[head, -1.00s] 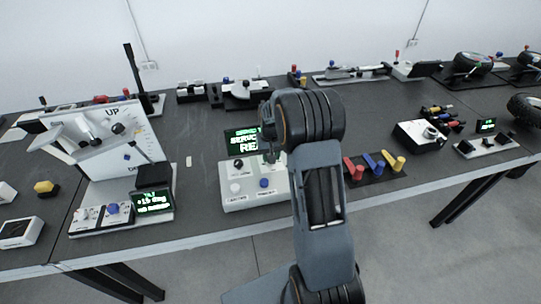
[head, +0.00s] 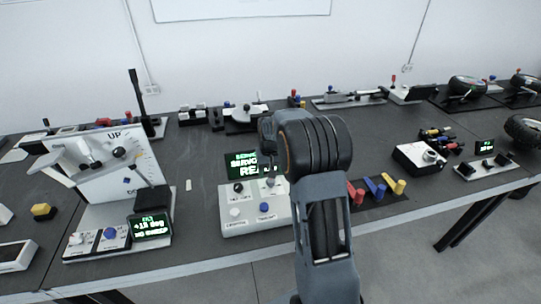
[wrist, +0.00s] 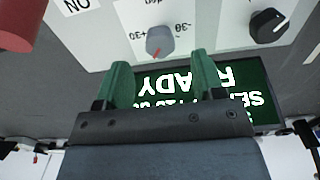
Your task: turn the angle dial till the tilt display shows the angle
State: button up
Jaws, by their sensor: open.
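The angle dial (wrist: 160,41) is a grey knob with a red pointer, between small −30 and +30 labels, on a white control box (head: 255,224). My gripper (wrist: 161,66) is open. Its two green fingers stand apart, with the dial just beyond and between their tips; contact cannot be told. In the head view my arm hides most of the gripper and dial. The tilt display (head: 151,225) glows green below the white "UP" board (head: 118,170) at left; its small text is too blurred to read surely.
A black knob (wrist: 268,25) sits beside the dial. The box's own screen (wrist: 255,90) shows "READY". A blue button (head: 264,207) is on the box's front. Red, blue and yellow levers (head: 376,188) stand right of my arm. Bare bench lies left of the box.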

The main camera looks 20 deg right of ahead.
aim_at(272, 183)
notch_tip(272, 183, up, 10)
jog(key=shift+f, duration=0.15)
dwell(0.7)
jog(key=s+a+n+t, duration=0.1)
jog(key=s+a, duration=0.2)
jog(key=s, duration=0.4)
jog(key=s+a+r+t, duration=0.1)
jog(key=s+a, duration=0.3)
jog(key=s, duration=0.4)
jog(key=s+a+n+t, duration=0.1)
jog(key=s+a, duration=0.3)
jog(key=s, duration=0.3)
jog(key=shift+s+r+n+t+p, duration=0.15)
jog(key=shift+n+t+p, duration=0.15)
jog(key=shift+c, duration=0.3)
dwell(2.9)
